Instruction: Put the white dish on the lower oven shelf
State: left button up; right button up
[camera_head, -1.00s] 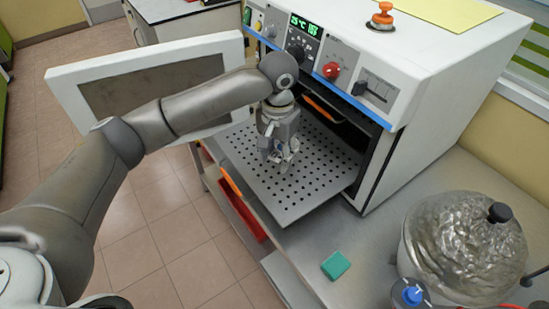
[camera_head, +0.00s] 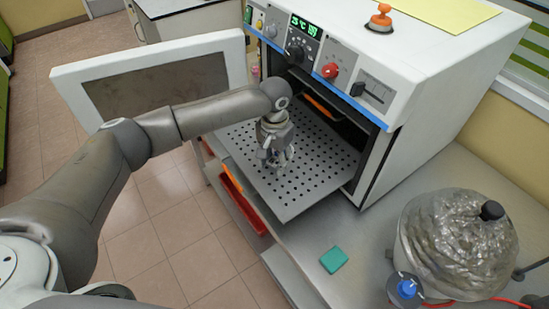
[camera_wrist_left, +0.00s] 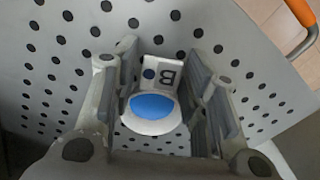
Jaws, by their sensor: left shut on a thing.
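The white dish (camera_wrist_left: 152,108), with a blue filling and a flat tab marked "B", sits between the fingers of my left gripper (camera_wrist_left: 160,95) in the left wrist view. The gripper is shut on it. In the head view my left gripper (camera_head: 274,158) points down over the pulled-out perforated lower oven shelf (camera_head: 300,185), and its fingers largely hide the dish. The dish is close above the shelf or touching it; I cannot tell which. My right gripper is not in view.
The white oven (camera_head: 440,70) has its door (camera_head: 65,90) open at the left. An upper shelf with an orange handle (camera_head: 320,105) is inside. A green block (camera_head: 333,260), a blue-capped bottle (camera_head: 406,290) and a foil-covered vessel (camera_head: 460,245) stand on the bench at the right.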

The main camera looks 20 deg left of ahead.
aim_at(274, 161)
pick_arm(q)
jog(key=o, duration=1)
jog(key=shift+o, duration=0.2)
notch_tip(274, 161, up, 12)
jog(key=b, duration=0.3)
jog(key=shift+r, duration=0.15)
